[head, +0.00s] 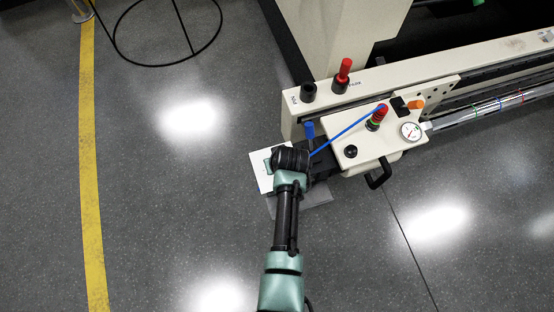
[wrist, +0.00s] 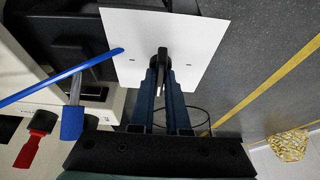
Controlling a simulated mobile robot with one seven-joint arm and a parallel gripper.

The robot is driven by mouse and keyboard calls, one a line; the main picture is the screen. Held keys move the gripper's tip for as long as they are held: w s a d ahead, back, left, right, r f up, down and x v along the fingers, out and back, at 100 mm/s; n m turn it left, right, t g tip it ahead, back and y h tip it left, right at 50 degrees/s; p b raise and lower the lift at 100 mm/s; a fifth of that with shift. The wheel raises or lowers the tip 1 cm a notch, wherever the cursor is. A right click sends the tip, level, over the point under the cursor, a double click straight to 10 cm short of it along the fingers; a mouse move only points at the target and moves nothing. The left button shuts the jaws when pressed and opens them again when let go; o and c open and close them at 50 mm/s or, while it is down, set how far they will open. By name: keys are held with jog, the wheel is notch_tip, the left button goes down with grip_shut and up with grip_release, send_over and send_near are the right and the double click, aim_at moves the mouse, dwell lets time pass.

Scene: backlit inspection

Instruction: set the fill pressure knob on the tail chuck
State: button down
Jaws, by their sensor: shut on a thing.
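In the wrist view my gripper (wrist: 163,72) has both dark blue fingers closed around a black fill pressure knob (wrist: 162,58). The knob stands out from the middle of a square white plate (wrist: 190,40), with a short dark mark on each side of it. I cannot read any lettering there. In the head view the white plate (head: 258,173) shows beside my wrist, which hides the knob and fingertips. The tail chuck (head: 345,135) is a cream housing to the right, with a round gauge (head: 411,131) on top. Its needle is too small to read.
A blue line (head: 345,131) crosses the chuck; its blue end (wrist: 108,56) lies close left of my fingers. A blue-capped handle (wrist: 72,122) and a red one (wrist: 35,137) stand nearby. A black loop handle (head: 379,174) juts frontward.

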dwell(0.3)
jog(key=c, duration=0.9)
grip_release()
jog(key=p+v, duration=0.5)
jog(key=v, duration=0.8)
jog(key=shift+p, duration=0.3)
jog(key=shift+w, duration=0.1)
